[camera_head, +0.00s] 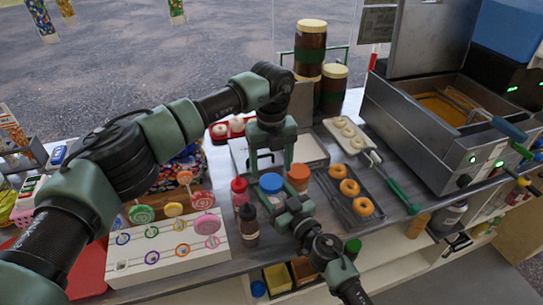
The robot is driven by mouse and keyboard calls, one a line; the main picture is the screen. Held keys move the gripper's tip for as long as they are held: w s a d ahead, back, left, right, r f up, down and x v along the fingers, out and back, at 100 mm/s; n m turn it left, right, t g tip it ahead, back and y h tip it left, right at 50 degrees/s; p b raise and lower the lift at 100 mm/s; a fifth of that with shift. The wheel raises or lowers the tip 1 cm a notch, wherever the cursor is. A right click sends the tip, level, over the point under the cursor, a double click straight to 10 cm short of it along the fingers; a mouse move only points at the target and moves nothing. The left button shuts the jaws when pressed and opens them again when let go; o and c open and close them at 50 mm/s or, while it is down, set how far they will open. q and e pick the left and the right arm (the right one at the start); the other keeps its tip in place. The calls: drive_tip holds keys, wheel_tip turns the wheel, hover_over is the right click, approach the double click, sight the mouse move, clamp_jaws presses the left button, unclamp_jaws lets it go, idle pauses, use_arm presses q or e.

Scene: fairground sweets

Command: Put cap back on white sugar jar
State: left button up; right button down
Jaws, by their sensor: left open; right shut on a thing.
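A small jar with a round blue cap (271,183) stands upright at the middle of the counter. The cap appears to sit on top of the jar, whose body is mostly hidden. My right gripper (280,200) is at the jar's near side, just below the cap, and is shut on the jar. My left gripper (270,160) is open and points down just above and behind the blue cap, with nothing between its fingers. White sugar inside cannot be made out.
An orange-capped jar (298,173) stands close on the right, a red bottle (239,190) and a dark bottle (249,225) on the left. A donut tray (367,187) lies to the right. A white lollipop stand (130,279) is at front left. Tall brown jars (310,45) stand behind.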

sight(271, 181)
use_arm(q)
drive_tip(key=shift+f, duration=2.35)
drive_tip(key=c, duration=1.3)
drive_tip(key=m, duration=0.6)
drive_tip(key=shift+c, duration=0.2)
drive_tip(key=m, duration=1.6)
drive_tip(key=o, duration=1.6)
